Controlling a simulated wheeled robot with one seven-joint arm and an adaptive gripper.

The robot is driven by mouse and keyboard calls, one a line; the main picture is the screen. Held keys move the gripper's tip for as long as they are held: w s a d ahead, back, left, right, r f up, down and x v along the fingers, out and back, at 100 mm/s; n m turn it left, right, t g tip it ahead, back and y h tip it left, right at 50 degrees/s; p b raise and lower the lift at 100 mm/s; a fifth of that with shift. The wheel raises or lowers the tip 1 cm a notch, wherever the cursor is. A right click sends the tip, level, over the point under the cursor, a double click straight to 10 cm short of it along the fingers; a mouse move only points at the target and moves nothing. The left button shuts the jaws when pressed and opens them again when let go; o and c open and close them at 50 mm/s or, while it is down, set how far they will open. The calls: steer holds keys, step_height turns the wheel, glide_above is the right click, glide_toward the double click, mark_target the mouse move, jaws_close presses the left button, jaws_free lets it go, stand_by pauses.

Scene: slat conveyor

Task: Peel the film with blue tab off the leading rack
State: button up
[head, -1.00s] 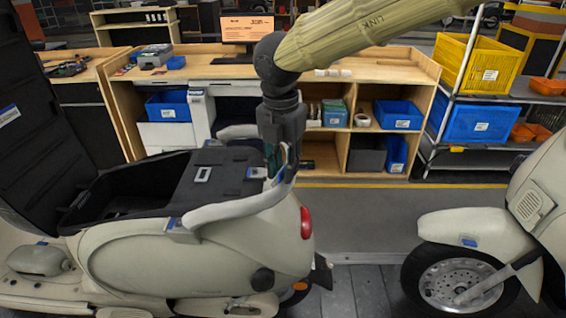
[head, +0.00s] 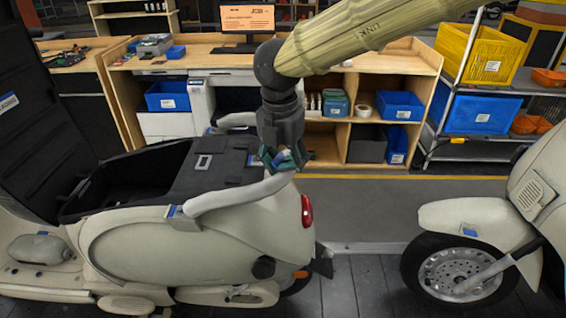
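The left scooter carries a pale curved rack rail (head: 238,194) around the rear of its black deck. A blue tab (head: 176,211) sits at the rail's near front end. Another small blue-and-white patch (head: 284,157) shows at the rail's rear bend, among my gripper's fingers. My gripper (head: 284,163) points down at this bend, with teal finger parts showing on both sides. The fingertips partly overlap the patch and rail, so I cannot tell whether they grip anything. Clear film cannot be made out on the rail.
A second pale scooter (head: 480,225) stands at the right, with a floor gap between the two. The left scooter's black lid (head: 40,120) stands raised. A wooden bench (head: 350,66) with blue bins is behind, beside a shelf with yellow and blue crates (head: 480,113).

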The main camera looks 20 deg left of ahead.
steer(key=shift+s+d+f, duration=0.1)
steer(key=shift+d+f, duration=0.05)
steer(key=shift+d, duration=0.1)
steer(key=shift+c, duration=0.7)
steer(key=shift+s+r+p, duration=0.2)
steer(key=shift+r+p, duration=0.5)
steer(key=shift+r, duration=0.05)
jaws_close()
steer(key=shift+s+a+r, duration=0.1)
steer(key=shift+s+r, duration=0.1)
steer(key=shift+r, duration=0.15)
steer(key=shift+s+a+r+p, duration=0.3)
steer(key=shift+a+r+p, duration=0.1)
steer(key=shift+r+p, duration=0.2)
steer(key=shift+s+a+r+p, duration=0.25)
steer(key=shift+a+r+p, duration=0.1)
steer(key=shift+r+p, duration=0.15)
steer(key=r+p, duration=0.1)
steer(key=s+a+r, duration=0.1)
steer(key=shift+s+r+p, duration=0.3)
steer(key=shift+r+p, duration=0.1)
steer(key=shift+d, duration=0.1)
